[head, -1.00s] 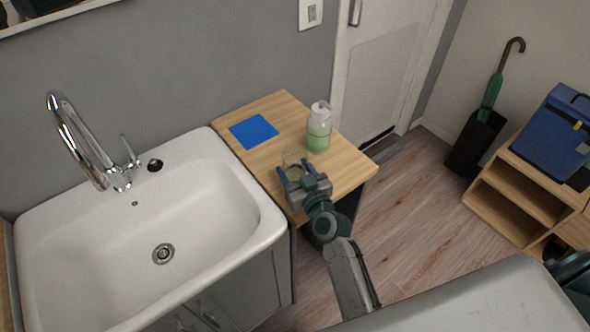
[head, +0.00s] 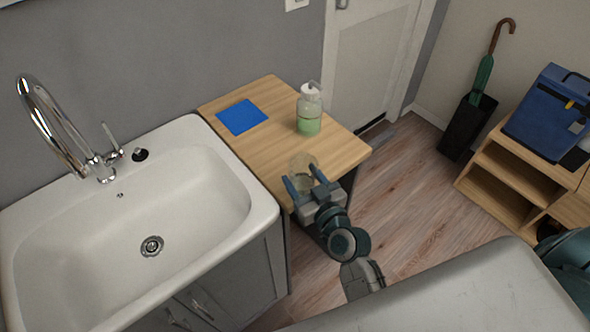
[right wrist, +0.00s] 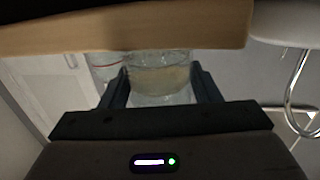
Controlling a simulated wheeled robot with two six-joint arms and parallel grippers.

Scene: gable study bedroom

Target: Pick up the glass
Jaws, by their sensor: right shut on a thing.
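The clear glass (head: 302,163) is near the table's front edge in the head view, partly hidden by my right gripper (head: 304,177). It also shows in the right wrist view (right wrist: 160,78), between the two fingers, with a pale yellowish tint. My right gripper is shut on the glass, one finger on each side. I cannot tell for certain whether the glass's base is clear of the table. My left gripper is not in view.
The wooden table (head: 262,95) also bears a blue square (head: 242,117) and a pump bottle of green liquid (head: 310,112) behind the glass. A white sink (head: 215,200) with a chrome tap (head: 50,125) adjoins on the left. A wooden shelf (head: 500,170) stands right.

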